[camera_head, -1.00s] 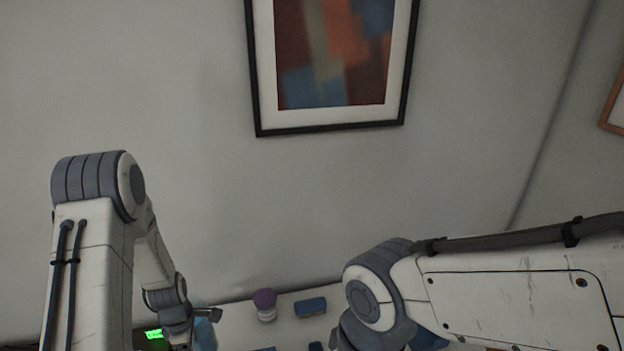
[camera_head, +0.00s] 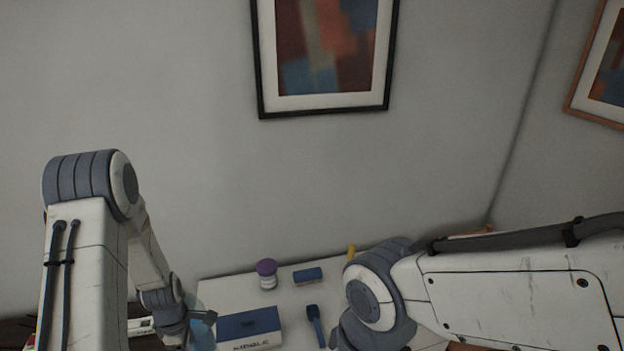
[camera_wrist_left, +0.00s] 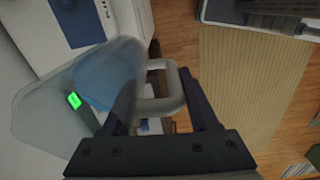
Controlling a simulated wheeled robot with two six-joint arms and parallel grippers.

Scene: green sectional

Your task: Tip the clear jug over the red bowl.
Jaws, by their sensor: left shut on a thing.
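The clear jug (camera_wrist_left: 38,112), with blue liquid (camera_wrist_left: 108,75) in it, is in the left wrist view, its pale handle (camera_wrist_left: 172,92) between my fingers. My left gripper (camera_wrist_left: 160,82) is shut on the jug. In the head view my left gripper (camera_head: 196,318) is at the table's left end, and a bluish part of the jug (camera_head: 201,337) shows just below it. My right gripper is out of view; only its arm shows. I see no red bowl in either view.
On the white table (camera_head: 225,292) are a blue-topped box (camera_head: 250,325), a purple-lidded jar (camera_head: 267,274), a blue block (camera_head: 309,276), a dark blue tool (camera_head: 315,326) and a yellow item (camera_head: 351,252). The wall is behind. A beige mat (camera_wrist_left: 250,85) lies on the wooden floor.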

